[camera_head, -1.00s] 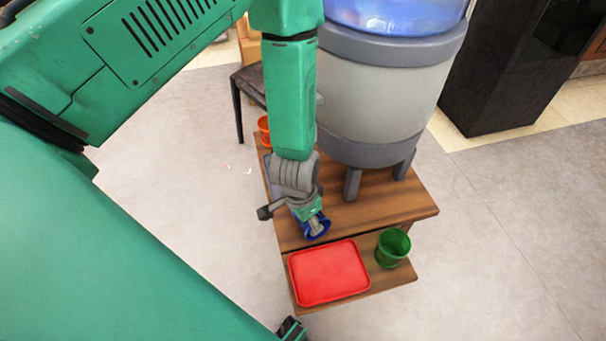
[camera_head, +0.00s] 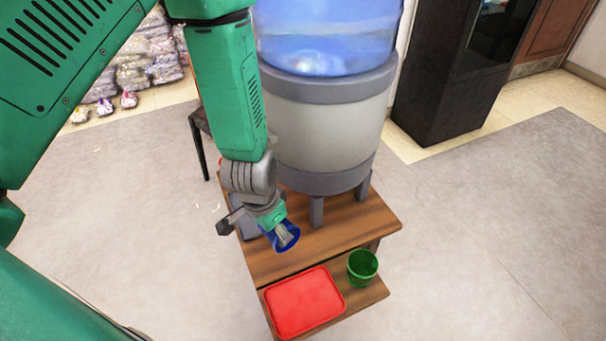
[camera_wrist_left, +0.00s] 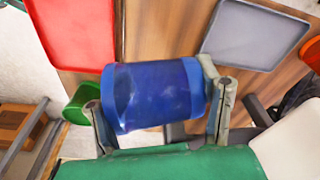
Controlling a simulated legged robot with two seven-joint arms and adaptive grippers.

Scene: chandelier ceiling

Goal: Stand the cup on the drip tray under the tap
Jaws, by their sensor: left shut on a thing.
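My left gripper (camera_head: 276,226) is shut on the blue cup (camera_head: 286,237). The cup is tilted and appears above the table top, apart from the tray. In the left wrist view the cup (camera_wrist_left: 155,95) lies sideways between the two fingers of the gripper (camera_wrist_left: 160,97). The grey drip tray (camera_head: 243,222) is on the table, partly behind my gripper; it shows clear and empty in the left wrist view (camera_wrist_left: 254,35). The water dispenser (camera_head: 325,132) stands behind on short legs. Its tap is hidden in the head view. My right gripper is not in view.
The wooden table (camera_head: 345,222) has a lower step holding a red tray (camera_head: 304,301) and a green cup (camera_head: 362,268). An orange item (camera_wrist_left: 312,52) is beside the drip tray. A black cabinet (camera_head: 455,80) stands at the back right. Floor at right is clear.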

